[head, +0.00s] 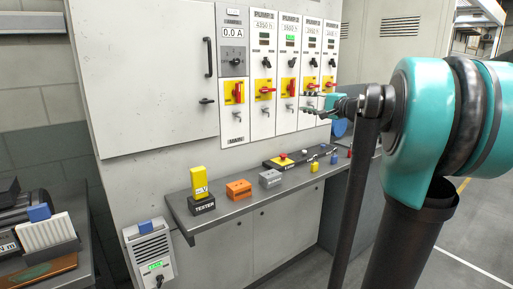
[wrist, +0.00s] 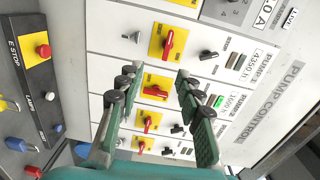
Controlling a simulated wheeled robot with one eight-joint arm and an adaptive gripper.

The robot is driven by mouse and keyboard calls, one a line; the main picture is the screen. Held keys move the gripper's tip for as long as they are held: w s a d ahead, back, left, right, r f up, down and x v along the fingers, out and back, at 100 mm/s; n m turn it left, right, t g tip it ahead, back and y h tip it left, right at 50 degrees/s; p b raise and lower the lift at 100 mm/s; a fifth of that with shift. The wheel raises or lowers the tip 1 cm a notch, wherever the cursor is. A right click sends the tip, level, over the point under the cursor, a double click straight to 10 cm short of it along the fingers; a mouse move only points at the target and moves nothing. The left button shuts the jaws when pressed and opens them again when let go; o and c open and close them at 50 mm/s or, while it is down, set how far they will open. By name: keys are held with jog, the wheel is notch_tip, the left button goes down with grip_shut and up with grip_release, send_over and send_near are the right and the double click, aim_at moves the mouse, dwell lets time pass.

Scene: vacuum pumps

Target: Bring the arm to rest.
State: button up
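My gripper (head: 318,108) is in front of the pump control panel (head: 290,120) in the head view, at the right-hand columns. My arm reaches in from the right, bent and raised. In the wrist view my gripper (wrist: 158,70) has its two dark fingers apart, with nothing held between them. Beyond the fingers are red handles on yellow plates, one at the pump 1 column (wrist: 169,43) and one lower (wrist: 156,88). I cannot tell from these views whether a finger touches the panel.
A grey shelf (head: 215,222) below the panel bears a yellow tester (head: 199,183), an orange block (head: 238,189), a grey block (head: 270,178) and an emergency stop board (head: 300,158). A bench (head: 85,268) stands at left. Open floor (head: 470,240) lies at right.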

jog(key=s+a+f+n+g+h, duration=0.3)
jog(key=s+f, duration=0.5)
jog(key=f, duration=0.6)
jog(key=s+a+f+n+g+h, duration=0.1)
jog(key=s+a+f+n+g, duration=0.25)
jog(key=s+f, duration=0.7)
jog(key=s+d+f+n+g+h, duration=0.1)
jog(key=s+d+f+n+h, duration=0.1)
jog(key=s+f, duration=0.6)
jog(key=s+d+f+n+g+h, duration=0.2)
jog(key=s+d+f+h, duration=0.2)
jog(key=s+f, duration=0.4)
notch_tip(320, 180, down, 5)
jog(key=shift+s+d+r+h, duration=0.15)
jog(key=shift+d+h, duration=0.15)
jog(key=shift+d, duration=0.15)
